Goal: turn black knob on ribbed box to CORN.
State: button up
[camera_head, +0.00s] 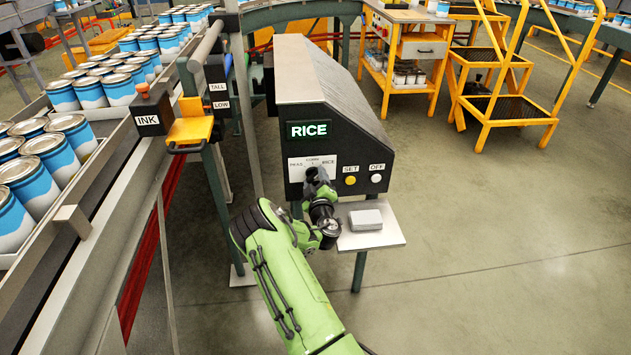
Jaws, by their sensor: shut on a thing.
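The ribbed box (355,134) stands in the middle of the view with its dark front towards me. Its lit green display (309,130) reads RICE. Below it a white dial plate (297,165) carries PEAS at left, a middle label that looks like CORN at the top, and RICE at right. My gripper (314,176) is at the dial, shut on the black knob, with my green arm reaching up from below. The gripper covers most of the knob, so I cannot tell where it points.
Right of the dial are a yellow SET button (350,180) and a white OFF button (376,178). A small shelf (388,232) below bears a grey block (365,219). A conveyor with blue-and-white cans (60,160) runs along the left. Open floor lies at right.

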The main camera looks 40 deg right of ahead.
jog(key=shift+r+n, duration=0.1)
jog(key=shift+n, duration=0.2)
jog(key=n, duration=0.3)
jog(key=shift+w+r+n, duration=0.1)
jog(key=shift+n, duration=0.2)
jog(key=shift+r+n, duration=0.15)
jog(key=shift+n, duration=2.05)
jog(key=o, duration=1)
jog(key=shift+c, duration=0.2)
jog(key=shift+o, duration=0.4)
jog(key=shift+d, duration=0.1)
